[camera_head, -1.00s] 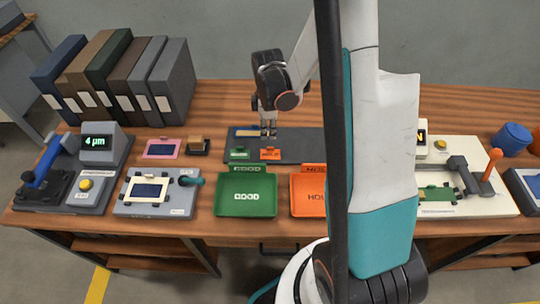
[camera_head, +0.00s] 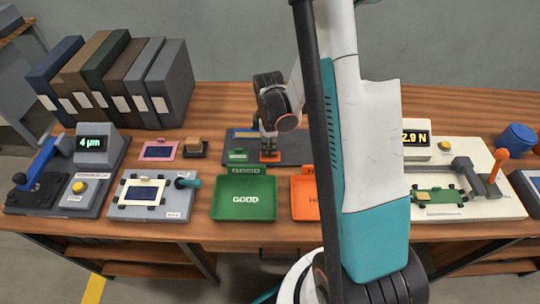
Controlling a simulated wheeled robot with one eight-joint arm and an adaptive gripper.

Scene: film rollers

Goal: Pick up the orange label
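The orange label (camera_head: 270,157) lies on the dark mat (camera_head: 300,146) at the middle of the table, and its upper part is hidden by my gripper. My gripper (camera_head: 269,152) points down at the label, its fingertips at or just above it. The fingers are too small to tell whether they are open or shut, or whether they touch the label. A green label (camera_head: 238,155) lies to the left on the same mat.
A green GOOD tray (camera_head: 245,190) and an orange tray (camera_head: 304,191), partly hidden by my arm, stand in front of the mat. A grey device (camera_head: 155,196) is at the left. Several binders (camera_head: 172,85) stand at the back left.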

